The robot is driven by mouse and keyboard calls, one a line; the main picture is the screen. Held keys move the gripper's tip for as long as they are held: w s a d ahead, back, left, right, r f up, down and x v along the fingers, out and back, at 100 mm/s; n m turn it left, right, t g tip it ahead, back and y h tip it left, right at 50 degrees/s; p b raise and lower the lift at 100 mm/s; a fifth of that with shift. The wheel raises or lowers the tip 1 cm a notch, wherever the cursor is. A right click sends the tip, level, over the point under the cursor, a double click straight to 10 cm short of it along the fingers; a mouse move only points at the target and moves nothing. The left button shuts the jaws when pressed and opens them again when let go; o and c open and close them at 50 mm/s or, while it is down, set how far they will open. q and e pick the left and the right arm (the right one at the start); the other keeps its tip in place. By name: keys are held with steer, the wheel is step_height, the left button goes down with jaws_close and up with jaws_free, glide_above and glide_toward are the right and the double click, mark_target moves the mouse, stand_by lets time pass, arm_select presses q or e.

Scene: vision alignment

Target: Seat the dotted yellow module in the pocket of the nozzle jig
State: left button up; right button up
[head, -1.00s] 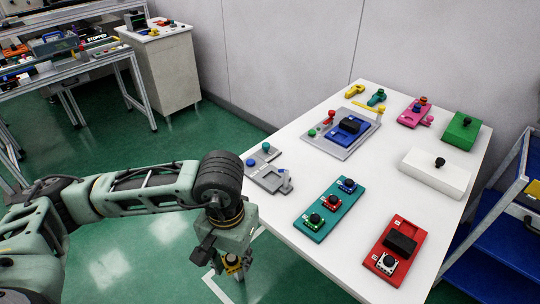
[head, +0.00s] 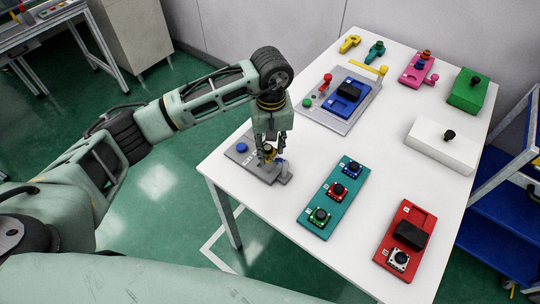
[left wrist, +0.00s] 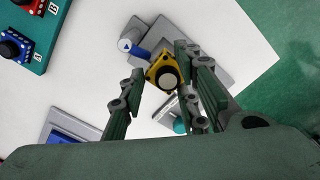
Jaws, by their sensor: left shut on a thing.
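In the head view, the left gripper (head: 268,153) points down over the grey nozzle jig (head: 238,156) at the table's near left corner, and the module is mostly hidden by the fingers. The jig also shows below the module in the left wrist view (left wrist: 208,63). The pocket is largely covered. I cannot tell whether the module touches it, and its dots are not discernible. My right gripper is not in view.
A teal board (head: 330,204) with several knobbed modules lies right of the jig. A grey fixture with a blue block (head: 349,100) stands behind. A red board (head: 420,217), white block (head: 443,148) and green block (head: 470,92) stand farther right. White table shows between them.

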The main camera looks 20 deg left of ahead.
mark_target(271, 157)
arm_select(q)
step_height(271, 157, down, 2)
steer(key=shift+f, duration=0.2)
step_height(271, 157, down, 2)
steer(key=shift+f+p, duration=0.1)
steer(key=shift+p, duration=0.45)
steer(key=shift+w+f, duration=0.1)
steer(key=shift+f, duration=0.2)
steer(key=shift+f+b, duration=0.2)
steer(key=shift+b, duration=0.1)
steer(key=o, duration=1.2)
steer(key=shift+c, duration=0.2)
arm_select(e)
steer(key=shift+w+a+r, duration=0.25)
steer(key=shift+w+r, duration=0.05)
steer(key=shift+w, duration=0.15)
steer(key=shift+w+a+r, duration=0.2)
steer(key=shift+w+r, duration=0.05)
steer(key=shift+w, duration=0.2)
arm_select(q)
steer(key=shift+r, duration=0.1)
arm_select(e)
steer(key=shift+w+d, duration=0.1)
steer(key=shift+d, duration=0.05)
